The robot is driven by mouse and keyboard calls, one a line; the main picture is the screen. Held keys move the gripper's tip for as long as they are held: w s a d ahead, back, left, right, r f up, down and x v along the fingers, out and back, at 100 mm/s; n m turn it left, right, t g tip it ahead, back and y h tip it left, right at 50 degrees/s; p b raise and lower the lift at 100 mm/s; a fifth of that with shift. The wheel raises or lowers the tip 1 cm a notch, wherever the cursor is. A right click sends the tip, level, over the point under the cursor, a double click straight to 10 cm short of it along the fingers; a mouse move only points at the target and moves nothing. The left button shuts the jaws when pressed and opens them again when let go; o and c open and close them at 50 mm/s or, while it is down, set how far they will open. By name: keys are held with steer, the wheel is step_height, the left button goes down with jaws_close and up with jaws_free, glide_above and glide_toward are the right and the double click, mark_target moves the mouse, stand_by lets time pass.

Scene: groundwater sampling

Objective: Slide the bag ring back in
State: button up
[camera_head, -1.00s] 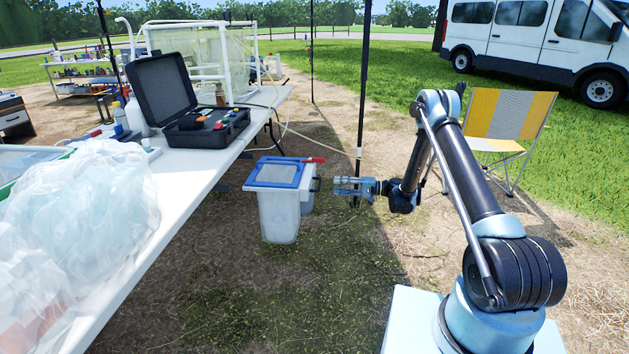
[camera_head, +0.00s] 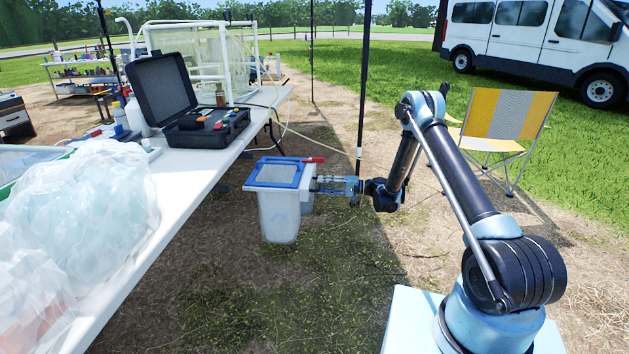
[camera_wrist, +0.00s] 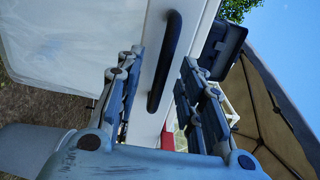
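The blue bag ring (camera_head: 275,172) is a square frame with a pale translucent bag (camera_head: 279,217) hanging below it, beside the table. It juts out left of a white housing (camera_head: 307,203). A black bar handle (camera_wrist: 166,62) on a white panel (camera_wrist: 150,50) shows in the wrist view, between my fingers. My gripper (camera_head: 318,184) is level, pointing left at the housing's right side; it also shows in the wrist view (camera_wrist: 160,75). Its fingers are apart, one on each side of the handle, with gaps visible. In the head view the fingers hide the handle.
A red piece (camera_head: 313,160) lies on the housing top. The white table (camera_head: 190,165) at left holds an open black case (camera_head: 205,125) and clear plastic bags (camera_head: 85,200). A thin dark pole (camera_head: 361,110) stands behind my gripper. A folding chair (camera_head: 505,120) is at right.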

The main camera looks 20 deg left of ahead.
steer(key=shift+c, duration=0.6)
jaws_close()
steer(key=x, duration=2)
steer(key=shift+a, duration=0.15)
steer(key=shift+x, duration=4.65)
steer(key=shift+w, duration=0.1)
steer(key=shift+o, duration=0.6)
jaws_free()
steer(key=shift+a, duration=0.1)
